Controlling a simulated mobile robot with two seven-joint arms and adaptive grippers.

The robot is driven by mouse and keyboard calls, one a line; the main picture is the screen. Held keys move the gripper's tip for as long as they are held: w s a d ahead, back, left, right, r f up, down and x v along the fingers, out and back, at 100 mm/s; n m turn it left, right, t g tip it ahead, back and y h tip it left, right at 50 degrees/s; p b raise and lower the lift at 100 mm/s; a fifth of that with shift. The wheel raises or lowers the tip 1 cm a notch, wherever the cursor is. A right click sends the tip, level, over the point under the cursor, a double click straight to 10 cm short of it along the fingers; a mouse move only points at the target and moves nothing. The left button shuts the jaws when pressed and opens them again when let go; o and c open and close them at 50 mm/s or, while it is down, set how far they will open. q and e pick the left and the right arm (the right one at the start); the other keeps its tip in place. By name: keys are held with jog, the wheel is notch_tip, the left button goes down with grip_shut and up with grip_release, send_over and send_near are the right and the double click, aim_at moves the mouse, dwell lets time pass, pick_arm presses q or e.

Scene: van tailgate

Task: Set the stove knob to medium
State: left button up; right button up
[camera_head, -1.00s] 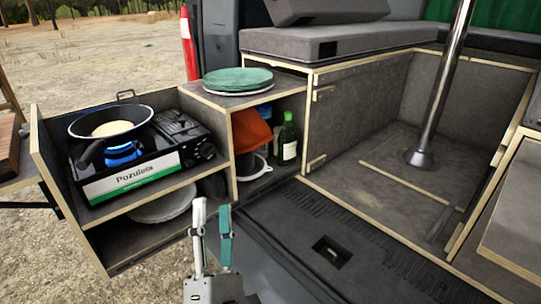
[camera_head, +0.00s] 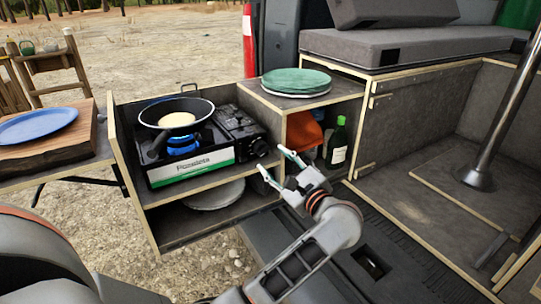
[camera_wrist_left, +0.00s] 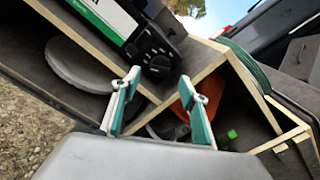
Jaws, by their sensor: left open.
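The black camping stove (camera_head: 205,158) stands on the upper shelf of the pull-out box, with a white and green front label. Its dark knob (camera_head: 260,147) is at the right end of the front; in the left wrist view the knob (camera_wrist_left: 158,64) lies just beyond the fingertips. Its setting is too small to read. A blue flame (camera_head: 183,145) burns under the pan (camera_head: 176,113), which holds a pale round food. My left gripper (camera_head: 273,160) is open and empty, close in front of the knob; it also shows in the left wrist view (camera_wrist_left: 159,77). My right gripper is out of view.
Green plates (camera_head: 296,80) lie on the cabinet right of the stove. A green bottle (camera_head: 338,143) and an orange item (camera_head: 303,131) stand in the compartment below. A pale plate (camera_head: 214,194) lies under the stove shelf. A blue plate (camera_head: 38,125) rests on a board at left.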

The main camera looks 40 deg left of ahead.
aim_at(265, 152)
pick_arm(q)
jog(key=shift+x, duration=2.05)
jog(key=c, duration=1.1)
